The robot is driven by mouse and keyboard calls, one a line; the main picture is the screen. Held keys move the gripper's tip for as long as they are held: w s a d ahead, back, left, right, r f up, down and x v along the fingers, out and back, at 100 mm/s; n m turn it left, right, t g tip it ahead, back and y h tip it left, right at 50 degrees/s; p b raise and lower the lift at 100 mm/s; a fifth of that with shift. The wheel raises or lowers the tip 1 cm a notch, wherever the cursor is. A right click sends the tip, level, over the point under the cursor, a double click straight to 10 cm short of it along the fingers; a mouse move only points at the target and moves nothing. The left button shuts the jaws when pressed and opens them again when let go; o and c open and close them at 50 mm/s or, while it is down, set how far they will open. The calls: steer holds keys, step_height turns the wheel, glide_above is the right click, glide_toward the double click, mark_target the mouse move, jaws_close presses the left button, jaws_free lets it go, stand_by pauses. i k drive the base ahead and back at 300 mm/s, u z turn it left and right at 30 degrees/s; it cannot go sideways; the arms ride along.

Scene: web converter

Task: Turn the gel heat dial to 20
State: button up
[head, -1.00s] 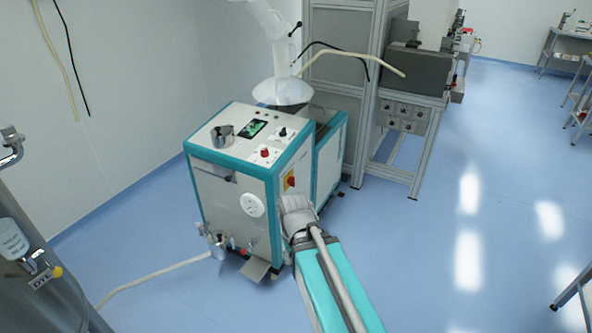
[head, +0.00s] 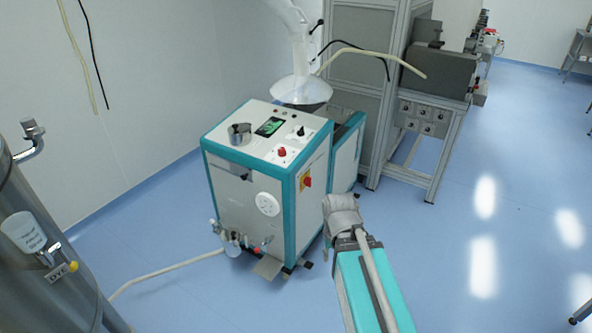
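A white machine with teal edges (head: 232,205) stands left of the middle in the head view. A white round dial (head: 268,204) is on the front face. Labels are too small to read, so I cannot tell which one is the gel heat dial or its setting. My teal and grey arm reaches up from the bottom, its grey end right of the machine's front corner. No gripper fingers show.
A pale hose (head: 165,272) runs over the blue floor from the machine's lower front. A steel tank (head: 40,255) stands at the left edge. A metal frame (head: 368,95) and a bench (head: 425,115) stand behind. The floor at right is mostly clear.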

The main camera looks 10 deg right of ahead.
mark_target(282, 153)
steer(key=k, duration=0.65)
steer(key=u, duration=0.55)
steer(key=i, duration=1.75)
steer(key=z, duration=0.65)
